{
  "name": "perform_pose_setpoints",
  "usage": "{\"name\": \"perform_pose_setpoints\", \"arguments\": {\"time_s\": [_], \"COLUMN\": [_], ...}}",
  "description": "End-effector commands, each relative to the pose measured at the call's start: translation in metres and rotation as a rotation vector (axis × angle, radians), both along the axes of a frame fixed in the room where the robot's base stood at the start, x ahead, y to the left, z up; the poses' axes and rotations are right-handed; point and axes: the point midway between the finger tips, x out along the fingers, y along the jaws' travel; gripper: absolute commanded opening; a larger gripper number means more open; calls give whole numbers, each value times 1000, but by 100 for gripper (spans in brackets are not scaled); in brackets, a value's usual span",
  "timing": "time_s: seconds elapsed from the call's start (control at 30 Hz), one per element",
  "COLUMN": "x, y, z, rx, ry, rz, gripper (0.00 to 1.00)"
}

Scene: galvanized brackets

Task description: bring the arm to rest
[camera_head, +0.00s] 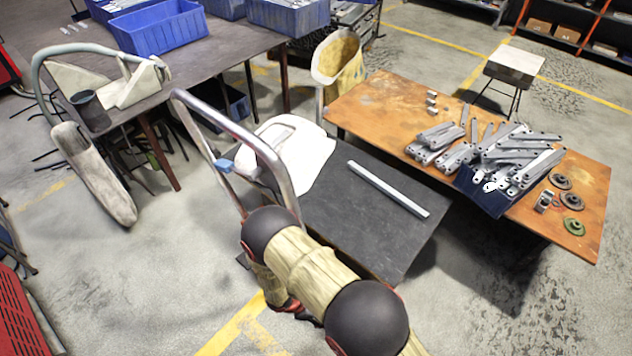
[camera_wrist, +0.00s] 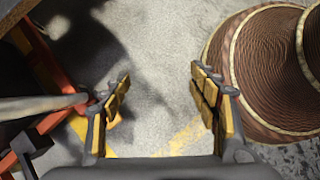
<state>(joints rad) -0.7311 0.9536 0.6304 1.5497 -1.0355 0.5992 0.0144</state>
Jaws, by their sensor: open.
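My arm (camera_head: 308,264), with tan links and dark round joints, reaches in from the bottom right in the head view and bends down beside the black platform cart. My gripper (camera_wrist: 160,84) shows in the wrist view. Its two padded fingers stand wide apart. Nothing is between them but bare grey floor with a piece of yellow line below. The fingertips are not clear in the head view, where the arm hides them.
The black cart (camera_head: 385,236) bears a pale metal bar (camera_head: 388,188) and a white sheet-like thing (camera_head: 290,150). Its handle (camera_head: 230,125) rises close to my arm. The orange table (camera_head: 375,102) holds grey brackets (camera_head: 435,140). In the wrist view, an orange-red frame (camera_wrist: 50,75) stands left of my gripper.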

Motion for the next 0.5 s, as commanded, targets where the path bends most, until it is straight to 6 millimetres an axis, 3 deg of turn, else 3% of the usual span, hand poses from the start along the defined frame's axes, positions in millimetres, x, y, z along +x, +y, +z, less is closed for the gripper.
{"name": "perform_pose_setpoints", "arguments": {"time_s": [0.03,0.1,0.27,0.5], "x": [9,14,20,14], "y": [0,-4,-14,-32], "z": [30,68,151,264], "rx": [5,9,35,106], "ry": [-28,-58,-118,-187], "rz": [-67,-165,-382,-683], "gripper": [61,61,61,61]}}
